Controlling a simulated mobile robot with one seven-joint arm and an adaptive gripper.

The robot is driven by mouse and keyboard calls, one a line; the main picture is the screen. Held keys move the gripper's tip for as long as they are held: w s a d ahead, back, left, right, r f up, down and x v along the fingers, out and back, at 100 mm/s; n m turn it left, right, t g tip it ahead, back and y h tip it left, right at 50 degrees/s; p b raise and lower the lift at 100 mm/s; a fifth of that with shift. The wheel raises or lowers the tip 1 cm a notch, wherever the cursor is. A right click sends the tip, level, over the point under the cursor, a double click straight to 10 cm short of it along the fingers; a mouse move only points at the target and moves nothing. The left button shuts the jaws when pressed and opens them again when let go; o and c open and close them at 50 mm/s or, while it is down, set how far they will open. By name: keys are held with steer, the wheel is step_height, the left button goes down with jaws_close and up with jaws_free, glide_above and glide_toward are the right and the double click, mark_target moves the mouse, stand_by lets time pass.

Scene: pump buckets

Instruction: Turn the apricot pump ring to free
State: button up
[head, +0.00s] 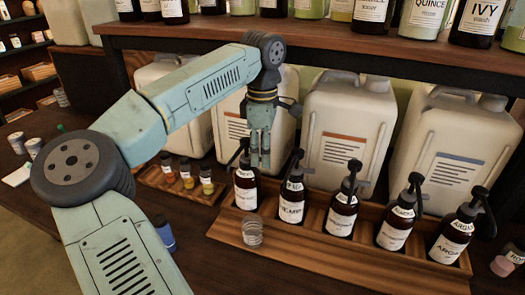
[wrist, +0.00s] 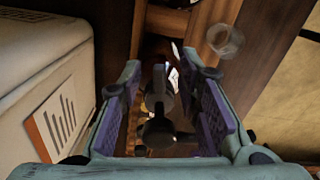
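A row of dark pump bottles with black pump heads and white labels stands in a wooden tray (head: 330,252) in the head view. The label words are mostly too small to read, so I cannot tell which bottle is apricot; the rightmost bottle (head: 452,238) seems to read argan. My gripper (head: 260,160) points down by the leftmost pump bottle (head: 245,190), behind and right of its head. In the wrist view my gripper (wrist: 165,108) is open, with a dark pump top (wrist: 158,132) showing between its fingers. I cannot make out contact or the ring's position.
Large white canisters (head: 345,130) stand close behind the tray. A wooden shelf (head: 300,38) with bottles hangs above. A clear cup (head: 252,231) stands at the tray's front left. A small tray with little bottles (head: 187,177) sits left, and a blue bottle (head: 164,234) stands nearer.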

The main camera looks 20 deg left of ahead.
step_height(320, 180, up, 12)
stand_by(0.6)
stand_by(0.4)
